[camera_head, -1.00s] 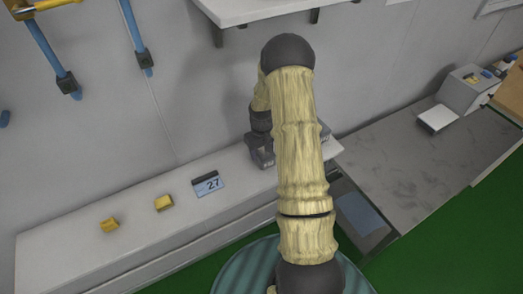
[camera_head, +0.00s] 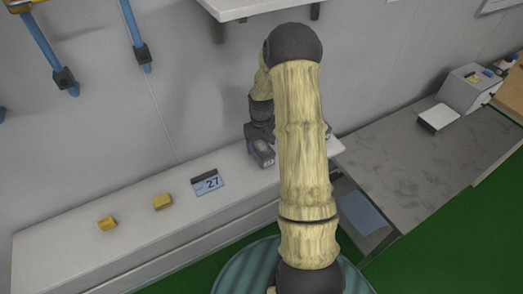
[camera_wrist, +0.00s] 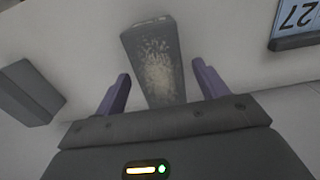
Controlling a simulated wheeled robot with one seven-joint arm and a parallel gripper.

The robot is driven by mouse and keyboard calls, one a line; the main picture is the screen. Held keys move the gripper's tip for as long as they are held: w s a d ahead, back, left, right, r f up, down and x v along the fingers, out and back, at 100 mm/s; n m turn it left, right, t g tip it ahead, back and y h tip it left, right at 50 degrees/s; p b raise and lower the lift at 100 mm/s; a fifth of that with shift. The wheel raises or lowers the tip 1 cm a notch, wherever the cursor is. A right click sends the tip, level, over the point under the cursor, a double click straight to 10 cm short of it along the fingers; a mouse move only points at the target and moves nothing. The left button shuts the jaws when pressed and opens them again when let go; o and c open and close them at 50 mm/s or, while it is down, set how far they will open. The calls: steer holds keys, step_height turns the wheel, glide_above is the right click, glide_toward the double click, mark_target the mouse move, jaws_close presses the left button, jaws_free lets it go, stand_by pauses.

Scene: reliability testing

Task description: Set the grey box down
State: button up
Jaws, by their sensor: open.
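In the wrist view a grey box (camera_wrist: 155,62) with a pale speckled face is on the white ledge, ahead of and between my two purple fingers. My gripper (camera_wrist: 162,86) is open, with visible gaps between the box and both fingers. In the head view my gripper (camera_head: 261,150) is low over the right part of the ledge (camera_head: 70,245); I cannot make out the box there.
A second plain grey block (camera_wrist: 30,92) is at the left in the wrist view. A display reading 27 (camera_head: 207,182) and two yellow blocks, one nearer (camera_head: 162,202) and one farther left (camera_head: 107,223), sit on the ledge. A grey counter (camera_head: 430,165) is at right.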

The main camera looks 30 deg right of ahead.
mark_target(261, 146)
step_height(261, 146, up, 9)
steer(key=b, duration=0.2)
steer(key=shift+f+b, duration=0.2)
steer(key=shift+b, duration=0.1)
steer(key=s+a+r+t, duration=0.1)
steer(key=s+a+r, duration=0.1)
steer(key=s+a, duration=0.5)
steer(key=s+a+r+t, duration=0.1)
steer(key=s+a+r, duration=0.1)
steer(key=s+a, duration=0.6)
steer(key=s, duration=0.3)
steer(key=shift+s+a+r+t, duration=0.2)
steer(key=shift+s+r+t, duration=0.1)
steer(key=shift+s+r, duration=0.1)
